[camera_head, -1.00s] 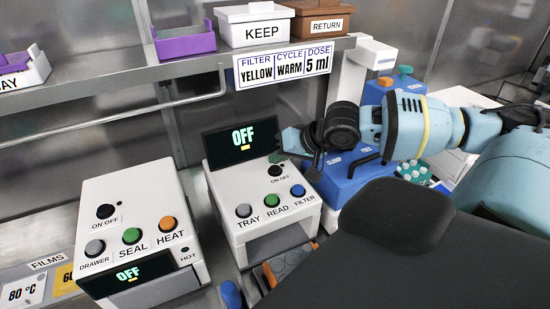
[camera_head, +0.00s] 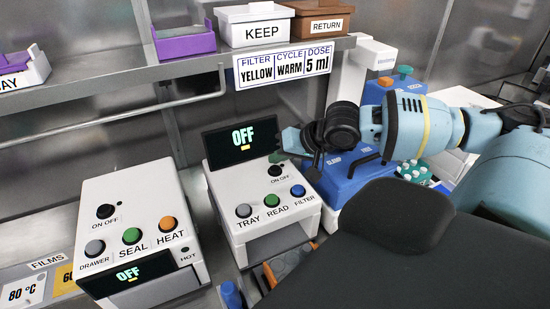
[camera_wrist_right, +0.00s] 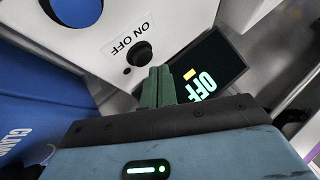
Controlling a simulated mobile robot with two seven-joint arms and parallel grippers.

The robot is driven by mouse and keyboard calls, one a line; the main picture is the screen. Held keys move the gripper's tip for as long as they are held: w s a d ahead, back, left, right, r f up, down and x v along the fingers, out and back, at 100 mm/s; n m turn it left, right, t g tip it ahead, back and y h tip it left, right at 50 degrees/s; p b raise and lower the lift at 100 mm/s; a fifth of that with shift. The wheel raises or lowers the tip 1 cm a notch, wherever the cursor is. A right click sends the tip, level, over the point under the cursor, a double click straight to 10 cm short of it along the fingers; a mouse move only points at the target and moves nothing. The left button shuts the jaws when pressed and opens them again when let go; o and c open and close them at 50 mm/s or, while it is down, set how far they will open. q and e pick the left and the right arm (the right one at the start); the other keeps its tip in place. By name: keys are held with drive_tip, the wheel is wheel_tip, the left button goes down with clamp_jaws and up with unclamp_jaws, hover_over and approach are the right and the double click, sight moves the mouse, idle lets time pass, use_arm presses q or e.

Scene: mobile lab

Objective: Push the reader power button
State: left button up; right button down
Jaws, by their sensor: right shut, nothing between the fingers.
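The reader (camera_head: 235,182) is a white box with a dark screen (camera_head: 242,137) that says OFF. Its black power button (camera_head: 276,170), labelled ON OFF, is on the right of the top panel, above the grey TRAY, green READ and blue FILTER buttons. My right gripper (camera_head: 279,156) is at the button's far side, with its green fingers shut and empty. In the right wrist view the power button (camera_wrist_right: 142,53) lies just ahead and left of the closed fingertips (camera_wrist_right: 159,72). I cannot tell whether they touch it. My left gripper is not in view.
A white sealer (camera_head: 125,220) with its own ON OFF button and an OFF screen stands to the left. A blue device (camera_head: 350,183) stands close at the right, under my arm. A shelf (camera_head: 200,65) with KEEP and RETURN boxes runs behind.

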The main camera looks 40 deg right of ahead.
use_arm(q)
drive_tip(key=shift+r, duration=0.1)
use_arm(e)
drive_tip(key=shift+f, duration=0.2)
drive_tip(key=shift+f, duration=0.25)
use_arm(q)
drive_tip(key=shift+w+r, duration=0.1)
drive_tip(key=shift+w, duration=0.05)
